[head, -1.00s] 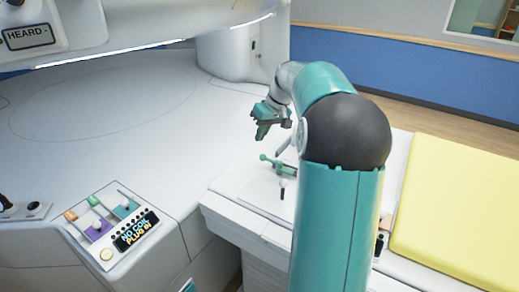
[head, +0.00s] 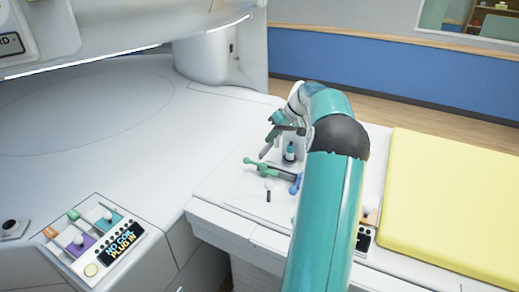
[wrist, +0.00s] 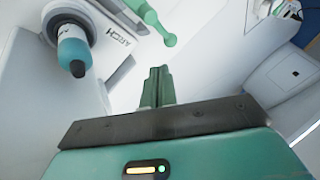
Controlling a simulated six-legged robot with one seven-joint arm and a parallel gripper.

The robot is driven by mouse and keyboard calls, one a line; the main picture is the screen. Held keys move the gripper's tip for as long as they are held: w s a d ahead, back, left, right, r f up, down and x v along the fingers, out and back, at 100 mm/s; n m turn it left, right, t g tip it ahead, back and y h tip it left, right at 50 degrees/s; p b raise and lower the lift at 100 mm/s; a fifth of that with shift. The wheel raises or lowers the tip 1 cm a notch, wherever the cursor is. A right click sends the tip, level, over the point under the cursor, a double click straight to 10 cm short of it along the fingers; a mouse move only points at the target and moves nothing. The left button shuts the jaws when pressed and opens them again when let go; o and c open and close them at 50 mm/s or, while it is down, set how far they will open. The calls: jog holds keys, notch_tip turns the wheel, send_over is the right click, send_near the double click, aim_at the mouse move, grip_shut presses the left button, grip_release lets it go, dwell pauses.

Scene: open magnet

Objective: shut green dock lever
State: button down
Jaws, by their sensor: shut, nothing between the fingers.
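The green dock lever (head: 265,169) lies on the white dock surface, its rounded end pointing up and left. In the wrist view the green lever (wrist: 148,18) shows at the top, its round knob just beyond my fingers. My gripper (head: 265,153) is over the dock, just above and close to the lever, with a visible gap in the wrist view. In the wrist view my gripper (wrist: 158,75) has its green fingers together and empty. The arm hides part of the dock on the right.
A white post with a teal band (head: 290,152) stands just right of my gripper. A blue lever (head: 296,185) is partly behind my arm. A small white-knobbed pin (head: 268,187) stands in front. A yellow pad (head: 440,205) lies right; a control panel (head: 97,238) is left.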

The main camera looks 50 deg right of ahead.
jog(key=x, duration=0.9)
jog(key=shift+w+a+f, duration=0.1)
jog(key=shift+f, duration=0.25)
